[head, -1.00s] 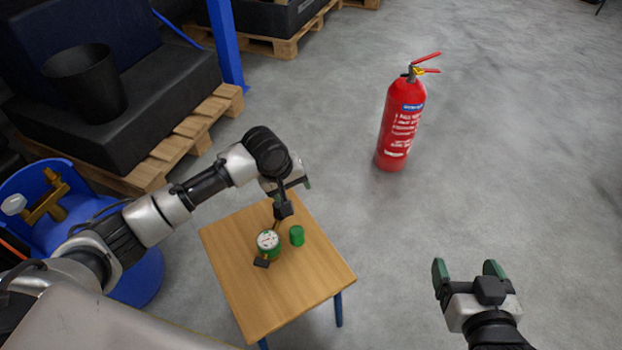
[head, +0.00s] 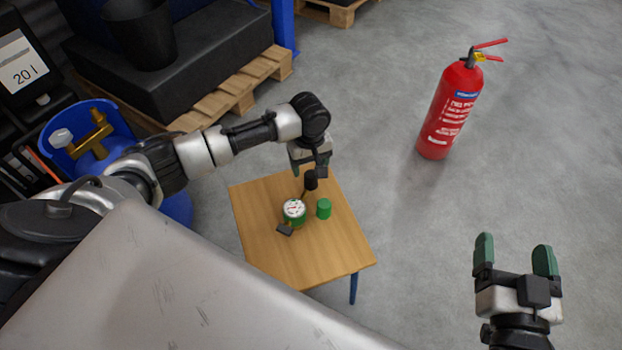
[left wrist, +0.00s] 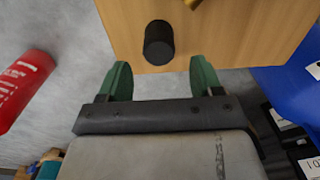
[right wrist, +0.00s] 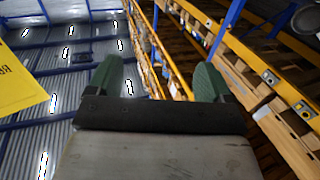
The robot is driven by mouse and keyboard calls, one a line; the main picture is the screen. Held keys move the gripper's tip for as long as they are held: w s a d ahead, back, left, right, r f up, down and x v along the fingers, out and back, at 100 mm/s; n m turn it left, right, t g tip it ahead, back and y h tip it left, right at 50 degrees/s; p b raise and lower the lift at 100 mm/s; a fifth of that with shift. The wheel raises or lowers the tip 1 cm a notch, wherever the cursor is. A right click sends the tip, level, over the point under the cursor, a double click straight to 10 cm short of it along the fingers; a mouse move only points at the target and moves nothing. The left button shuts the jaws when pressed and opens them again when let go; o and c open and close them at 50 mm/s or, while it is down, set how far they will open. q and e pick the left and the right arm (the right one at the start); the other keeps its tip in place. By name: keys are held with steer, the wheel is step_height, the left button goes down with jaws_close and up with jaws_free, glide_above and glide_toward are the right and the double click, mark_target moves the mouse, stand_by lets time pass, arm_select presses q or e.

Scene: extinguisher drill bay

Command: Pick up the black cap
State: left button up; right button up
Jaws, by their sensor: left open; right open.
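The black cap (head: 311,183) stands near the far edge of the small wooden table (head: 275,265). In the left wrist view the black cap (left wrist: 159,43) is just beyond the fingertips, roughly centred between them. My left gripper (head: 310,170) is open and empty above the table's far edge, close to the cap. Its two green fingers show in the left wrist view (left wrist: 160,72). My right gripper (head: 515,252) is open and empty, away from the table on the right. The right wrist view (right wrist: 157,75) shows nothing between its fingers.
A round white-faced gauge (head: 293,211) with brass and black parts and a green cap (head: 324,208) are close to the black cap. A red extinguisher (head: 450,110) stands on the floor beyond. A blue container (head: 90,130) is left of the table.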

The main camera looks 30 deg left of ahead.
mark_target(311, 174)
arm_select(q)
steer(key=shift+d+f, duration=0.1)
steer(key=shift+f, duration=0.3)
steer(key=f+b, duration=0.3)
steer(key=f, duration=0.1)
steer(key=shift+s+d, duration=0.25)
steer(key=shift+s, duration=0.05)
steer(key=shift+f, duration=0.15)
arm_select(e)
steer(key=s+r+t+y, duration=0.3)
steer(key=r+t, duration=0.5)
steer(key=shift+a, duration=0.35)
arm_select(q)
steer(key=shift+c, duration=0.4)
arm_select(e)
steer(key=shift+s+r, duration=0.1)
arm_select(q)
steer(key=c, duration=1)
steer(key=shift+o, duration=0.2)
